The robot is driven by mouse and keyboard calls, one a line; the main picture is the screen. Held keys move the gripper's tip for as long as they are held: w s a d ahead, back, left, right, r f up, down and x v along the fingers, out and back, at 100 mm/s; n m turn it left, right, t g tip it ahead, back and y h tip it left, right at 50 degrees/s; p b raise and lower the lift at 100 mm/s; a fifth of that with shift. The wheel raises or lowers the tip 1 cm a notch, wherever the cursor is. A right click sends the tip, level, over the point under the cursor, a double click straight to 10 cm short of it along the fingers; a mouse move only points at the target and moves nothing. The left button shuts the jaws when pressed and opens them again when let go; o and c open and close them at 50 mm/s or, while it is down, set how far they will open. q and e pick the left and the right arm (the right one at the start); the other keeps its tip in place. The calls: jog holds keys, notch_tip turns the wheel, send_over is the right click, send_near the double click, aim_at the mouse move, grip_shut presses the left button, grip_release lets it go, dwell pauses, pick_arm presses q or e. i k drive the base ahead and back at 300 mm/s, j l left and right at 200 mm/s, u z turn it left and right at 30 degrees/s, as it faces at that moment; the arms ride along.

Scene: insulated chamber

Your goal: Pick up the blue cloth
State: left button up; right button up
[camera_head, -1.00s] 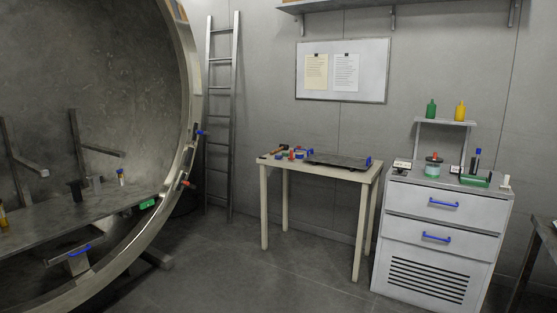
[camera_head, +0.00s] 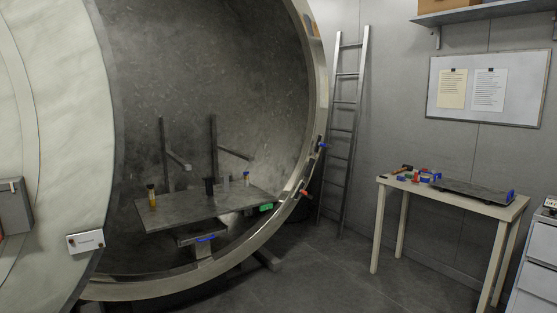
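I cannot make out a blue cloth in this view. Small blue items (camera_head: 424,178) lie among red ones on the beige table (camera_head: 461,200) at the right, too small to identify. A blue piece (camera_head: 510,195) sits at the right end of a dark flat tray (camera_head: 470,189) on that table. Neither of my grippers is in view.
A large round chamber (camera_head: 314,113) stands open at left, its pale door (camera_head: 60,130) swung out. Inside, a grey shelf (camera_head: 175,213) holds several small bottles. A ladder (camera_head: 345,130) leans on the wall. A drawer cabinet (camera_head: 541,262) is cut off at right. Floor between is clear.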

aim_at(402, 179)
jog(key=i+l+z, duration=0.1)
jog(key=i+z, duration=0.2)
jog(key=z, duration=0.2)
jog(key=i, duration=2.4)
jog(key=i+u, duration=0.15)
jog(key=i, duration=0.5)
jog(key=i+l+u, duration=0.1)
jog(key=i, duration=0.6)
jog(key=i+l+u, duration=0.15)
jog(key=i, duration=0.5)
